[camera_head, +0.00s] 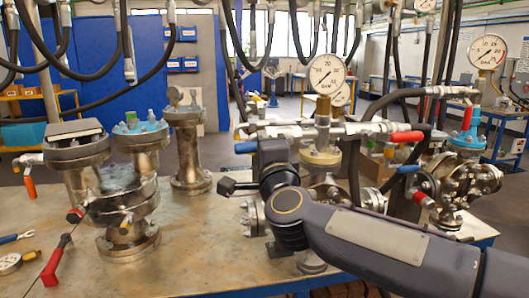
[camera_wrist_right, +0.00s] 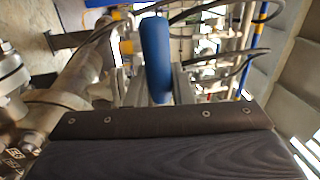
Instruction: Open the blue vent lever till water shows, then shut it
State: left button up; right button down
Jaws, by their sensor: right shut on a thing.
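The blue vent lever (camera_head: 245,147) sits on the pipework by the gauge vessel, left of the brass fitting. Its blue handle also stands upright in the right wrist view (camera_wrist_right: 157,50). My right gripper (camera_wrist_right: 158,84) is shut on this handle, with grey finger parts on both sides of it. In the head view my right arm comes in from the lower right and its wrist hides most of the fingers and the valve below the lever. No water is visible at the vent. My left gripper is not in view.
A pressure gauge (camera_head: 328,76) stands above the vessel's yellowish flange (camera_head: 321,157). A red lever (camera_head: 407,137) and another blue lever (camera_head: 408,169) are to the right. Flanged vessels stand on the left of the metal table (camera_head: 190,240). Black hoses hang overhead. The table's front middle is clear.

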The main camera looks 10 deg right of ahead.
jog(key=shift+r+m, duration=0.2)
jog(key=shift+m, duration=0.2)
jog(key=c, duration=1.3)
grip_release()
jog(key=s, duration=0.2)
jog(key=s+f, duration=0.1)
jog(key=s, duration=0.4)
jog(key=shift+s+d+f, duration=0.15)
jog(key=shift+s+f, duration=0.1)
jog(key=shift+s, duration=0.1)
